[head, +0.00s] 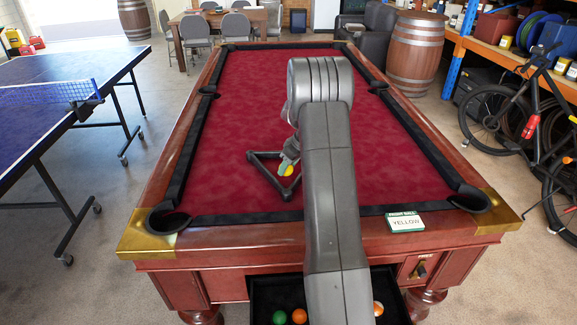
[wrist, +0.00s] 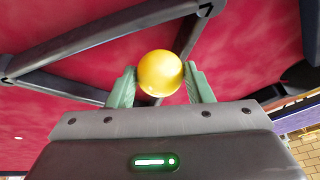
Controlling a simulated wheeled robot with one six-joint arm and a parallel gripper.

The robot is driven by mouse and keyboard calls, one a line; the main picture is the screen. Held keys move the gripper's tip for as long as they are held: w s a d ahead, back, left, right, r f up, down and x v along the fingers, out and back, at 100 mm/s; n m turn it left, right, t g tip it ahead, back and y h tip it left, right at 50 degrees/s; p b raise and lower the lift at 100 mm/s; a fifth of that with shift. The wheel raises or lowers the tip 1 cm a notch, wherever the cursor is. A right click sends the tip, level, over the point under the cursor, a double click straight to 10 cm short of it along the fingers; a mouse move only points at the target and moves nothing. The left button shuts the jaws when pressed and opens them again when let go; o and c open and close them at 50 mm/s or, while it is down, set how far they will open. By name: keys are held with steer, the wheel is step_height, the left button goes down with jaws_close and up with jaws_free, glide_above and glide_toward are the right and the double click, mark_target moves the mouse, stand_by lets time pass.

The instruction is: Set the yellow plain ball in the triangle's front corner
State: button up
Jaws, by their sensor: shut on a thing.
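My gripper (head: 288,168) is over the red cloth of the pool table, partly hidden by my own arm in the head view. It also shows in the wrist view (wrist: 162,85), its two green fingers shut on the yellow plain ball (wrist: 160,73). The ball shows small in the head view (head: 286,171), at the triangle's near part. The black triangle (head: 264,171) lies on the cloth, its right side partly hidden by my arm. Two of its bars show in the wrist view (wrist: 100,44). I cannot tell whether the ball touches the cloth.
A card reading "YELLOW" (head: 405,222) lies on the table's near rail. Below, an open black tray (head: 262,292) holds a green ball (head: 279,317), an orange ball (head: 299,316) and an orange-and-white ball (head: 378,308). The cloth around the triangle is clear.

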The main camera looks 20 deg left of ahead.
steer(key=shift+f+b, duration=1.05)
steer(key=shift+f, duration=0.3)
stand_by(0.4)
steer(key=o, duration=1.1)
steer(key=shift+o, duration=0.2)
steer(key=shift+r, duration=0.15)
steer(key=b+v, duration=0.1)
steer(key=v, duration=1.2)
steer(key=shift+d+r, duration=0.2)
steer(key=shift+r, duration=0.05)
steer(key=shift+f, duration=0.15)
steer(key=p+x, duration=0.1)
steer(key=x, duration=1.2)
steer(key=shift+a+f, duration=0.2)
steer(key=shift+r, duration=0.15)
